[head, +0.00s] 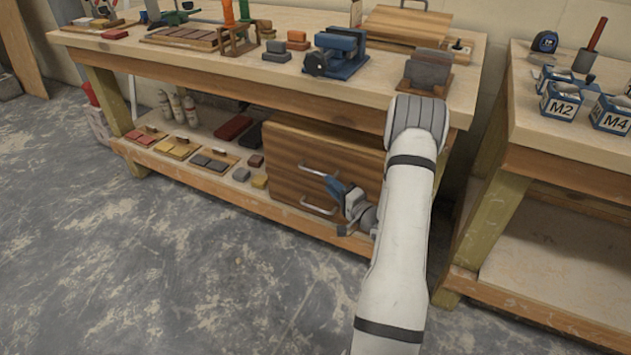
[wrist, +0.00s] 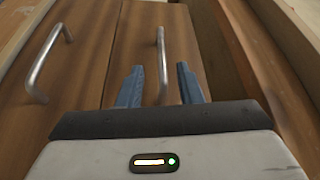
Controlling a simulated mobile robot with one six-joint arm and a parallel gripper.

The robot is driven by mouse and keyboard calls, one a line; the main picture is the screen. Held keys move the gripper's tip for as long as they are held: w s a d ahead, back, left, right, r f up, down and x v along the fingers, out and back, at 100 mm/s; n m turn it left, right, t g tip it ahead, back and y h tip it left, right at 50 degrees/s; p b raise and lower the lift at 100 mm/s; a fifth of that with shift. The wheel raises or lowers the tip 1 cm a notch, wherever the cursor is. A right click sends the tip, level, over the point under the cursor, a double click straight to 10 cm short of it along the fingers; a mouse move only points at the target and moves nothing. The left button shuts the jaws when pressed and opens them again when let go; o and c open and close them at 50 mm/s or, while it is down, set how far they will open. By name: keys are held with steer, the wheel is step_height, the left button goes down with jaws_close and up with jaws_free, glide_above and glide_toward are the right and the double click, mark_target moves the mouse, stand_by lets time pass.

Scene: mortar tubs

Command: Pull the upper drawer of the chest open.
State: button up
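The wooden chest (head: 285,150) stands on the workbench's lower shelf, its drawer fronts facing the floor area. The upper drawer's metal bar handle (head: 312,169) is above the lower drawer's handle (head: 315,208). The drawer fronts look flush in the head view. My gripper (head: 333,186) is at the upper handle's right end, its blue fingers pointing at the chest. In the wrist view my gripper (wrist: 159,72) is open, with one handle (wrist: 161,58) between its fingers and a gap on both sides. The other handle (wrist: 42,68) lies to the left. My arm hides the chest's right part.
The workbench top (head: 290,85) overhangs the chest. Left of the chest, small blocks and trays (head: 215,160) sit on the shelf (head: 200,178). A second bench (head: 560,140) stands at the right. The concrete floor (head: 180,260) in front is clear.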

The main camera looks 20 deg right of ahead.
steer(key=b+x, duration=0.1)
steer(key=x, duration=0.5)
steer(key=shift+w+a, duration=0.2)
steer(key=shift+w, duration=0.1)
steer(key=shift+r, duration=0.15)
jaws_close()
